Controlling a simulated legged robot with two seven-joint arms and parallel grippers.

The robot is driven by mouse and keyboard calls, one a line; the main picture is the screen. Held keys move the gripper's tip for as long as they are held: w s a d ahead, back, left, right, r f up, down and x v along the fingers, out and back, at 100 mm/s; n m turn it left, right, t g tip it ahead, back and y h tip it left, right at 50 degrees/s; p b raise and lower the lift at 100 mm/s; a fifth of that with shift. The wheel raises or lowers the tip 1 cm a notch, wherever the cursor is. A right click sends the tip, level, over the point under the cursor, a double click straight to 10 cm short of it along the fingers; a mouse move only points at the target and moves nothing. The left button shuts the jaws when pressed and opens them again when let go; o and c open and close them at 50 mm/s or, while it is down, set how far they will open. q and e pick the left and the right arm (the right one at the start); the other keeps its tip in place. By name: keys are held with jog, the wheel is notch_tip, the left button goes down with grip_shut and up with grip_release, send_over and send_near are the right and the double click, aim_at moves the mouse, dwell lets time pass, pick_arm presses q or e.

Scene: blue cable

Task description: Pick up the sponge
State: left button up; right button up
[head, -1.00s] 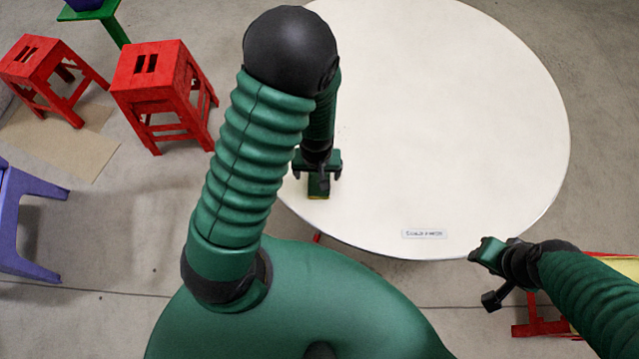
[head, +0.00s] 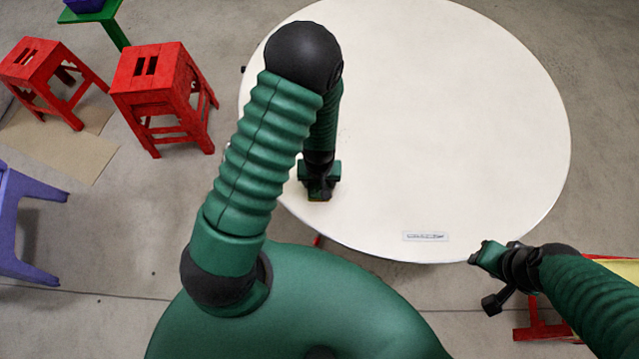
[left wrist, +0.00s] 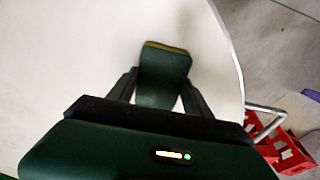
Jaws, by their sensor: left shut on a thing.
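The sponge shows in the left wrist view (left wrist: 163,75) as a dark green block with a thin yellow edge at its far end. It lies between the two black fingers of my left gripper (left wrist: 160,92), which is shut on it. In the head view my left gripper (head: 319,190) is low over the near left edge of the round white table (head: 450,110); the sponge is mostly hidden there by the gripper. I cannot tell whether it still touches the table. My right gripper (head: 482,275) is off the table's near right edge, and its jaw opening is unclear.
A small white label (head: 425,237) lies near the table's front edge. Red stools (head: 160,80) stand on the floor at the left, with a purple stool (head: 25,220) nearer. Most of the tabletop is clear.

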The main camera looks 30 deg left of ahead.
pick_arm(q)
jog(key=c, duration=0.6)
jog(key=shift+w+r, duration=0.1)
jog(key=shift+r, duration=0.45)
notch_tip(320, 180, up, 3)
jog(key=shift+f, duration=0.2)
jog(key=s+d, duration=0.1)
jog(key=s, duration=0.1)
jog(key=s+d, duration=0.1)
jog(key=s, duration=0.1)
jog(key=s+d, duration=0.2)
jog(key=shift+s+r, duration=0.2)
jog(key=shift+s, duration=0.1)
jog(key=s+p, duration=0.1)
jog(key=p, duration=0.1)
jog(key=s+d+r+p, duration=0.1)
jog(key=s+p, duration=0.1)
jog(key=p, duration=0.1)
jog(key=shift+d+r+p, duration=0.3)
jog(key=shift+p, duration=0.05)
jog(key=s+d+p, duration=0.1)
jog(key=s+p, duration=0.1)
jog(key=s, duration=0.1)
jog(key=s+d+p, duration=0.1)
jog(key=p, duration=0.1)
jog(key=shift+s+d+f, duration=0.15)
jog(key=shift+d+f, duration=0.2)
